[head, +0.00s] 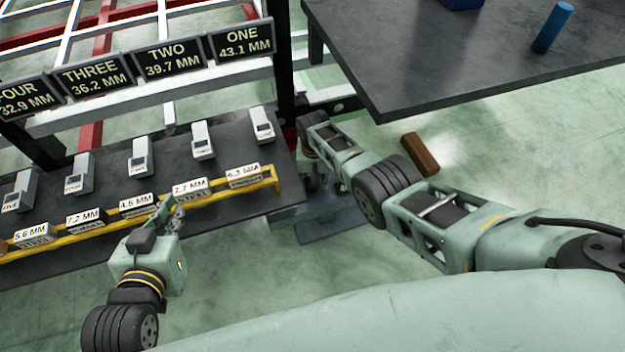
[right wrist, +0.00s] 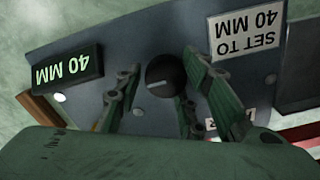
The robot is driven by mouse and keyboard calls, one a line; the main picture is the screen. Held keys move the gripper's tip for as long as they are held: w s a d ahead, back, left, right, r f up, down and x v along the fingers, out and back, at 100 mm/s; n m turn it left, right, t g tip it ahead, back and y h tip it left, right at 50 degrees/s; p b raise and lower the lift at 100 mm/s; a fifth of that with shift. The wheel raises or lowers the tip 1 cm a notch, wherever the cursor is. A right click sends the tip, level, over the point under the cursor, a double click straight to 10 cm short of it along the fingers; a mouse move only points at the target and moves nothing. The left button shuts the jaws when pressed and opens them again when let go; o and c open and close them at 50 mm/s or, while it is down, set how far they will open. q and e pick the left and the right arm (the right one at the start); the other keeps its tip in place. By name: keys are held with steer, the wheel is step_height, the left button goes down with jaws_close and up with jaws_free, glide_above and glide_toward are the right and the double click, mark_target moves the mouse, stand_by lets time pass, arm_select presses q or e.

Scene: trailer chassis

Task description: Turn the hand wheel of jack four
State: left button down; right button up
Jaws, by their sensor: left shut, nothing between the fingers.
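The sign for jack four (head: 27,98) reads 32.9 MM at the left of the head view. I cannot make out jack four's hand wheel in either view. My left gripper (head: 172,210) is shut and empty, just in front of the yellow rail near the 2.7 MM block. My right gripper (right wrist: 162,62) is open in the right wrist view, its fingers on either side of a round black knob (right wrist: 165,76) on a dark panel. Contact with the knob is unclear. In the head view my right arm largely hides that gripper and panel.
A dark shelf (head: 232,144) carries several grey gauges and a yellow rail (head: 215,196) with labelled blocks. A dark table (head: 450,65) stands at the upper right with a blue cylinder (head: 552,27). A brown block (head: 420,153) lies on the floor. The panel has a 40 MM display (right wrist: 68,74).

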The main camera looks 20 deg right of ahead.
steer(key=shift+o, duration=1.2)
steer(key=shift+d, duration=0.35)
steer(key=shift+a, duration=0.25)
steer(key=shift+w+r, duration=0.1)
steer(key=shift+r, duration=0.4)
step_height(320, 180, up, 11)
